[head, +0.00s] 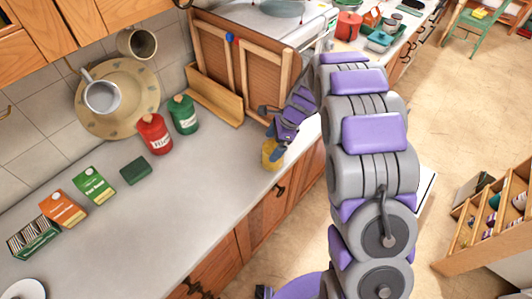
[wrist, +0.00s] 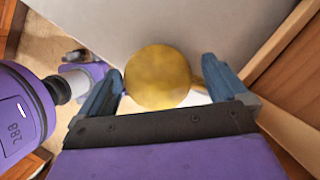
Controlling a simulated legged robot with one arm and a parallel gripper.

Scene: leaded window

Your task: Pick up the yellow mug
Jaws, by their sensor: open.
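The yellow mug (head: 271,154) stands on the grey counter close to its front edge, partly hidden by my gripper (head: 277,135) in the head view. In the wrist view the mug (wrist: 157,77) shows as a round yellow shape between the two blue fingers of my gripper (wrist: 163,66). The fingers are spread, one on each side of it. A small yellowish part, perhaps the handle, shows at its right beside the right finger. I cannot tell whether either finger touches the mug.
A red canister (head: 154,134) and a green canister (head: 184,114) stand further back on the counter. A wooden rack (head: 214,95) stands behind the mug. Several boxes (head: 63,208) are at the left. The counter's middle is clear.

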